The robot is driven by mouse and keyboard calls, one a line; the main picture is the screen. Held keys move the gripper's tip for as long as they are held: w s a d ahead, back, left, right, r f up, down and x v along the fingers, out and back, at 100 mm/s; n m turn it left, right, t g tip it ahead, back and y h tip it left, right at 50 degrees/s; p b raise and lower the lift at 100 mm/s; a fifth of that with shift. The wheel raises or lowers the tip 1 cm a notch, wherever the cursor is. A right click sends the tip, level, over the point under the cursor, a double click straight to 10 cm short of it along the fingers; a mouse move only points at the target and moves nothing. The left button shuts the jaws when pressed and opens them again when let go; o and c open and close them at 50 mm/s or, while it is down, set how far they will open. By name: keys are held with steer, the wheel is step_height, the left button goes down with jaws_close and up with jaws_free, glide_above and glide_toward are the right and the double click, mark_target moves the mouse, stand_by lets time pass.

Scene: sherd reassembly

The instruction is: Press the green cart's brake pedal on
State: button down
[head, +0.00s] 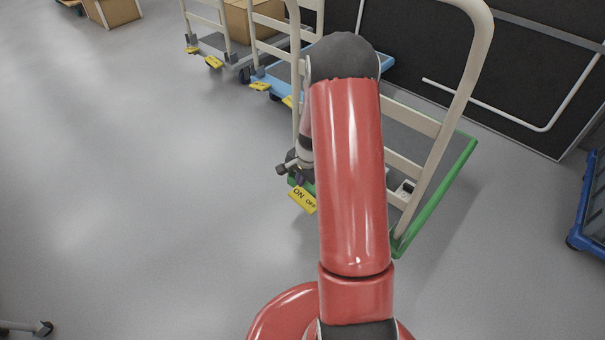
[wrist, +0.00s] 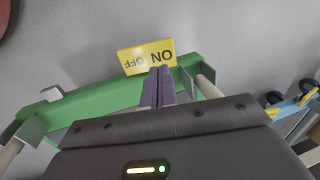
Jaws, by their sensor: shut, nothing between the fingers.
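The green cart (head: 442,192) stands behind my arm, which hides much of its deck and frame. Its yellow brake pedal (head: 302,201), marked ON and OFF, sticks out from the near left end, with the ON half to the left. In the wrist view the pedal (wrist: 135,60) appears upside down beyond the cart's green edge (wrist: 92,103). My gripper (wrist: 160,72) is shut and empty, its fingertips at the pedal's lower edge below the word ON. I cannot tell whether they touch it. In the head view my gripper (head: 286,168) is just above the pedal.
A blue cart (head: 266,80) and a grey cart (head: 215,45) with yellow pedals stand behind to the left. A cardboard box (head: 113,10) is at the back left. A dark panel (head: 520,90) stands behind the green cart. A dark blue cart (head: 590,205) is at the right edge.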

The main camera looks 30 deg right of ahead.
mark_target(293, 193)
steer(key=x, duration=0.7)
steer(key=shift+w+f+b, duration=0.1)
steer(key=shift+f+b, duration=0.2)
steer(key=shift+w+a+g+p, duration=0.3)
steer(key=shift+g+p, duration=0.2)
steer(key=shift+p, duration=0.4)
steer(key=shift+w+f+g+h+p, duration=0.3)
steer(key=shift+g+h, duration=0.1)
steer(key=shift+g, duration=0.2)
steer(key=shift+w+f+b, duration=0.25)
steer(key=shift+f+b, duration=0.2)
steer(key=shift+b, duration=0.25)
steer(key=shift+w+a+b, duration=0.1)
steer(key=shift+w+b, duration=0.05)
steer(key=shift+b, duration=0.15)
